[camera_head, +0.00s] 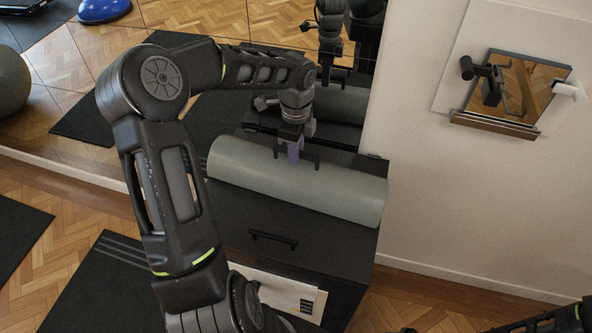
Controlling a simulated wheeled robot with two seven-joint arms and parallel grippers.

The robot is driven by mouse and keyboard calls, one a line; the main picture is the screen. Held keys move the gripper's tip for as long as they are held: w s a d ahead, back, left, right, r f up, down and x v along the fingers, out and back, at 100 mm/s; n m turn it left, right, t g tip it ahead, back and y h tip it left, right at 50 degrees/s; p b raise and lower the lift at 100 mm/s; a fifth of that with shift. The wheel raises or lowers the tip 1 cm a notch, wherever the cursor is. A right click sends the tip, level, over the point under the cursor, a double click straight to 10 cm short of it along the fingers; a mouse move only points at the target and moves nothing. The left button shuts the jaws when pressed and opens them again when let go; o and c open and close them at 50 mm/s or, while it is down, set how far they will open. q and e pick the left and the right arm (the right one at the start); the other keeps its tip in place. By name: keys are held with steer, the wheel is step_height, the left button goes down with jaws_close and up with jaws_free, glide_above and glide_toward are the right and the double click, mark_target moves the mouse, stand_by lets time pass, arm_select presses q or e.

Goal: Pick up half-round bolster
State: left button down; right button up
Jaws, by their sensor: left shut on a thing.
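The half-round bolster (345,188) is a long grey-green roll lying along the top of a black cabinet (225,217). My left arm reaches over from the left. My left gripper (297,160) points down on the upper side of the bolster, left of its middle, and is shut on it. A small purple piece shows between the dark fingers. The fingertips' contact with the bolster is hard to make out. I cannot see a gap under the bolster. Only a dark part of my right arm shows at the bottom right corner; its gripper is out of view.
A mirror (60,120) stands behind the cabinet and reflects the room. The cabinet has a drawer handle (273,241). A framed mirror (528,85) hangs on the white wall at right. Dark mats (20,235) lie on the parquet at left.

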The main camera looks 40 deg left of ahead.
arm_select(q)
steer(key=shift+r, duration=0.15)
step_height(320, 180, up, 10)
steer(key=shift+f+b, duration=0.1)
steer(key=shift+b, duration=0.25)
stand_by(0.7)
